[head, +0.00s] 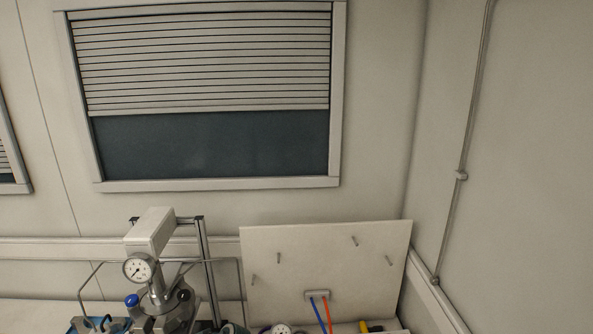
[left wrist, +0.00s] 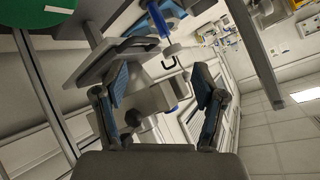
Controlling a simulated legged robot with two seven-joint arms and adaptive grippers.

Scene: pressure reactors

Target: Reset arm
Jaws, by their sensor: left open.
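My left gripper (left wrist: 160,75) shows in the left wrist view with its two blue-padded fingers spread apart. No object is clearly held between them. Grey equipment with a handle (left wrist: 125,48) and blue-and-white parts appears beyond the fingers; I cannot tell how far away it is. In the head view a pressure reactor (head: 160,295) stands at the bottom left, with a white head (head: 150,232), a round gauge (head: 139,268) and a blue knob (head: 131,300). Neither gripper shows in the head view.
A white board (head: 325,265) with several pegs stands right of the reactor, with a blue and an orange tool or hose (head: 328,315) below its bracket. A window (head: 205,145) with a half-lowered blind is on the back wall. A green disc (left wrist: 62,4) shows at the wrist view's top left.

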